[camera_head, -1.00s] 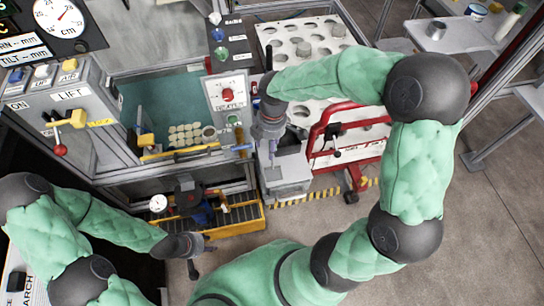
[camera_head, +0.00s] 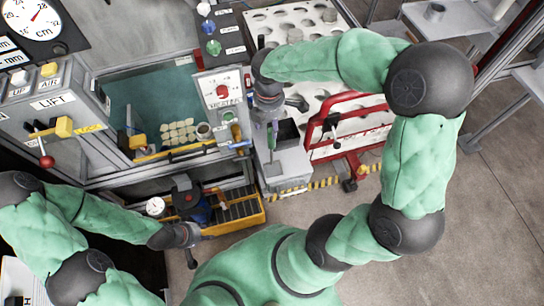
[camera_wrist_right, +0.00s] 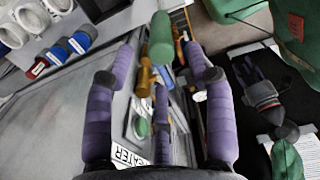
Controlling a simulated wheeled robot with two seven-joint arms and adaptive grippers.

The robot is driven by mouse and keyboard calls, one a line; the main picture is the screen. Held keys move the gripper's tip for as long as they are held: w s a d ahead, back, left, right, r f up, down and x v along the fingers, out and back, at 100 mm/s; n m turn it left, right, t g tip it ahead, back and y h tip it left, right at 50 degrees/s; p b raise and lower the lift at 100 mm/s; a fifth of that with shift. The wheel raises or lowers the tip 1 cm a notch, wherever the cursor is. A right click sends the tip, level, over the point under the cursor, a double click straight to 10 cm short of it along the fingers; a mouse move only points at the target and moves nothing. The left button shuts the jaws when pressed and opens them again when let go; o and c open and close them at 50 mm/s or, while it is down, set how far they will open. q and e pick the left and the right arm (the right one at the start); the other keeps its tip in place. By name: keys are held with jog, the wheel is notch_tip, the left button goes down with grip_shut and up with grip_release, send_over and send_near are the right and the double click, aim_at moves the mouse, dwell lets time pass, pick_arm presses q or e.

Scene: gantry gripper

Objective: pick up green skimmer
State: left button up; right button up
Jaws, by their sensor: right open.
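In the right wrist view the green handle (camera_wrist_right: 160,38) stands ahead, between the lines of the purple fingertips. My right gripper (camera_wrist_right: 158,62) is open, with nothing between its fingers close to the palm. In the head view my right gripper (camera_head: 268,113) is over the grey stand, and its fingers are hard to make out. The skimmer's lower end is not clear. My left gripper (camera_head: 192,250) is at the lower left, away from the skimmer; its finger opening is unclear.
The grey stand (camera_head: 291,165) is beside the heater panel (camera_head: 222,92). An orange handle (camera_wrist_right: 145,78) is close to the green one. A red frame (camera_head: 353,150) stands to the right, and a yellow tray (camera_head: 250,220) lies below. Open floor (camera_head: 490,235) is at the right.

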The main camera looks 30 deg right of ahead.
aim_at(271, 130)
jog(key=f+b, duration=0.1)
jog(key=f, duration=0.2)
jog(key=f+b, duration=0.1)
jog(key=f, duration=0.1)
jog(key=shift+s+d+f+b, duration=0.2)
jog(key=shift+s+b, duration=0.1)
jog(key=shift+b, duration=0.05)
jog(key=shift+f, duration=0.35)
jog(key=shift+r, duration=0.1)
jog(key=shift+c, duration=0.2)
grip_shut()
